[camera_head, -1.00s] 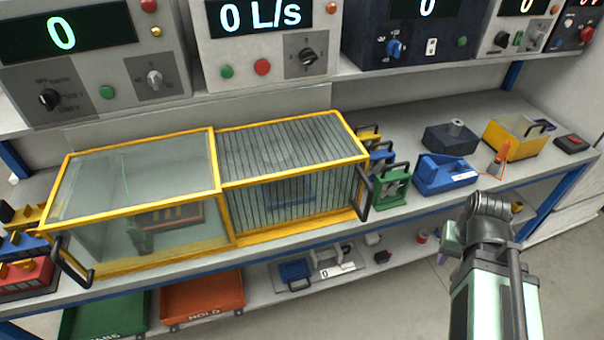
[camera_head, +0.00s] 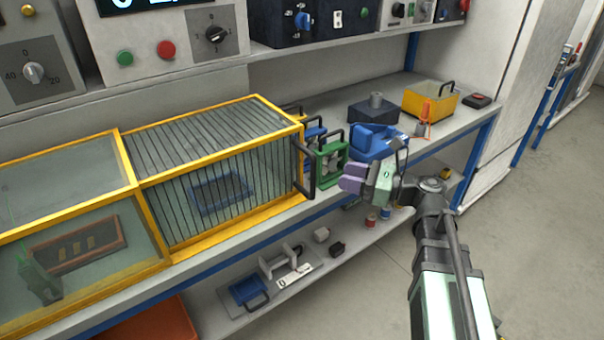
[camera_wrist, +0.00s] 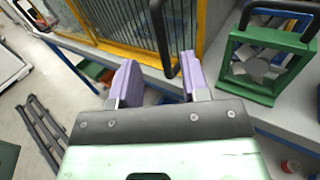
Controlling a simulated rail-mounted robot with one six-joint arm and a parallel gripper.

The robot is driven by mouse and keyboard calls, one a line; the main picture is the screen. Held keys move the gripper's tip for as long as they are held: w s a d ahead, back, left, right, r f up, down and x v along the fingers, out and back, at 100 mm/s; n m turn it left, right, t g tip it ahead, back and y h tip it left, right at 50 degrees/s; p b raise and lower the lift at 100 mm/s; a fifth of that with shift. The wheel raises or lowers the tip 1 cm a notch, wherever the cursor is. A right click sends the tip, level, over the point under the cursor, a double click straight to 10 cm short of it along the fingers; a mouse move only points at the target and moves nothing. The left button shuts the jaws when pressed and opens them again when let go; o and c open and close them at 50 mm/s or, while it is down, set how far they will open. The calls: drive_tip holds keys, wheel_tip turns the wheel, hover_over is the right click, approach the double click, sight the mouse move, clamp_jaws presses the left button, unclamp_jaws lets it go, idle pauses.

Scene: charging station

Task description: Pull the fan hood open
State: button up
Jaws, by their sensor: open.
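A yellow-framed hood with dark bars (camera_head: 205,140) stands shut on the bench, with a blue item visible inside. A dark vertical handle (camera_head: 309,172) sticks out at its right front corner. A clear-panelled yellow-framed hood (camera_head: 62,190) adjoins it on the left. Which one is the fan hood is not labelled. My gripper (camera_head: 350,178) is open and empty, just right of the barred hood's handle. In the wrist view, the handle (camera_wrist: 160,35) shows ahead between the purple fingers of my gripper (camera_wrist: 160,75); contact is not visible.
A green-framed device (camera_head: 331,160) stands close beside the handle, and a blue case (camera_head: 376,142) stands behind my gripper. A yellow bin (camera_head: 430,102) is farther right. A lower shelf (camera_head: 225,320) holds loose items. The floor at right is clear.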

drive_tip(key=x, duration=1)
drive_tip(key=shift+a, duration=0.4)
drive_tip(key=shift+w+f, duration=0.1)
clamp_jaws()
